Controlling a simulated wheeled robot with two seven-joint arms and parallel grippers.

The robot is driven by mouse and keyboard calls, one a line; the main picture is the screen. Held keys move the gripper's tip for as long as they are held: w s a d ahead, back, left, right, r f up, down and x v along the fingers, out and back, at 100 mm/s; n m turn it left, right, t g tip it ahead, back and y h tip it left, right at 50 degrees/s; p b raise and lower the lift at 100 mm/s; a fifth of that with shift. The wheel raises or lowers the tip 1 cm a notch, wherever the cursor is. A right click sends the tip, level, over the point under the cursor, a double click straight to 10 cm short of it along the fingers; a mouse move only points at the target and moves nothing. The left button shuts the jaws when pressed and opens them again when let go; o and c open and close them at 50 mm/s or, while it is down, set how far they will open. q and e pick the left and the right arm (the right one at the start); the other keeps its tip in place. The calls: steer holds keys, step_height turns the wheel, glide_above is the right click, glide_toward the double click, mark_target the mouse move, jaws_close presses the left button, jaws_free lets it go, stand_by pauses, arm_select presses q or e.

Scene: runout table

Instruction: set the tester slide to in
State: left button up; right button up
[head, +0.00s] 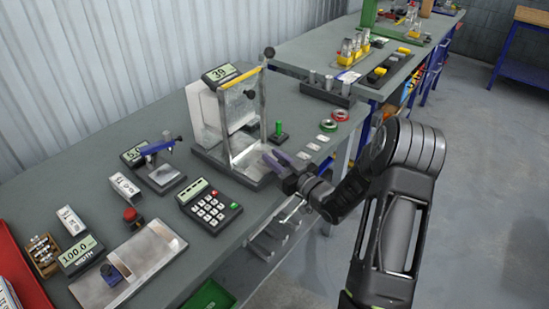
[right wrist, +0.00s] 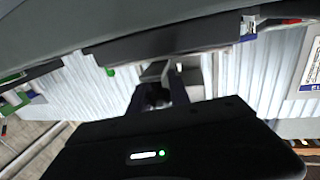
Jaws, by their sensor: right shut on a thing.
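My right gripper (head: 284,170) reaches in from the right at the slide's front edge and is shut on a part there, likely the slide's handle. In the right wrist view a grey piece (right wrist: 155,74) shows between the fingers. My left gripper is out of view.
A keypad box (head: 209,207) stands left of the gripper, near the bench's front edge. A green-knobbed piece (head: 278,134) and tape rings (head: 328,125) are behind it. A width gauge (head: 129,265) is at lower left. A second bench (head: 310,52) stands farther back.

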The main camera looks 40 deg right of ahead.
jaws_close()
stand_by(0.9)
